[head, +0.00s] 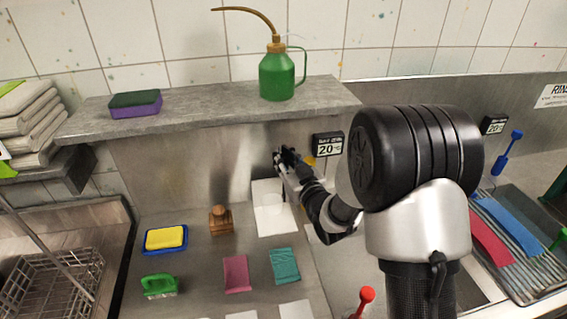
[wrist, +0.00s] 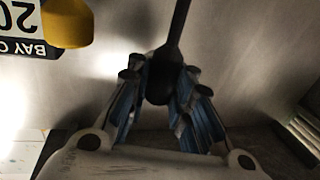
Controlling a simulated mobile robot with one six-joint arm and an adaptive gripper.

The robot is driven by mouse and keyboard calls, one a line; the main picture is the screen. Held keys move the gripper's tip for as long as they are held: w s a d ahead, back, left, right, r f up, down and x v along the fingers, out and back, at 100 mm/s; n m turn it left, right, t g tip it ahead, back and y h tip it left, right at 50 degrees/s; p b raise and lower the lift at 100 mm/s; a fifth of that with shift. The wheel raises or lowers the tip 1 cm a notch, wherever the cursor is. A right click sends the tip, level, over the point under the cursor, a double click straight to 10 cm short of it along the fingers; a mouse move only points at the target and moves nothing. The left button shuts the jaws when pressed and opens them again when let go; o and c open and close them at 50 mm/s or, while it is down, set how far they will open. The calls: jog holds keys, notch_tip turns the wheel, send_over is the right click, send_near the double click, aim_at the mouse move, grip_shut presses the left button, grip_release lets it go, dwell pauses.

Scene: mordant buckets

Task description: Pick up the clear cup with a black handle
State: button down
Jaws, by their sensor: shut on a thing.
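My gripper (head: 281,158) is at the back of the steel counter, in front of the back wall and below the stone shelf. In the wrist view its blue-padded fingers (wrist: 160,95) are closed on a black handle (wrist: 179,30), which runs up out of the picture. In the head view a faint clear cup (head: 271,204) shows below the gripper, over a white sheet (head: 276,222). The join between cup and handle is not clear, and I cannot tell whether the cup touches the sheet.
A yellow thing (wrist: 68,22) and a display sign (wrist: 22,30) are close by in the wrist view. A wooden block (head: 220,221), a yellow sponge (head: 165,238) and pink (head: 236,273) and teal (head: 285,265) cloths lie nearby. The shelf (head: 200,117) overhangs, carrying a green can (head: 277,77).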

jog(key=shift+r+p, duration=0.5)
jog(key=shift+r, duration=1.75)
jog(key=shift+d, duration=0.1)
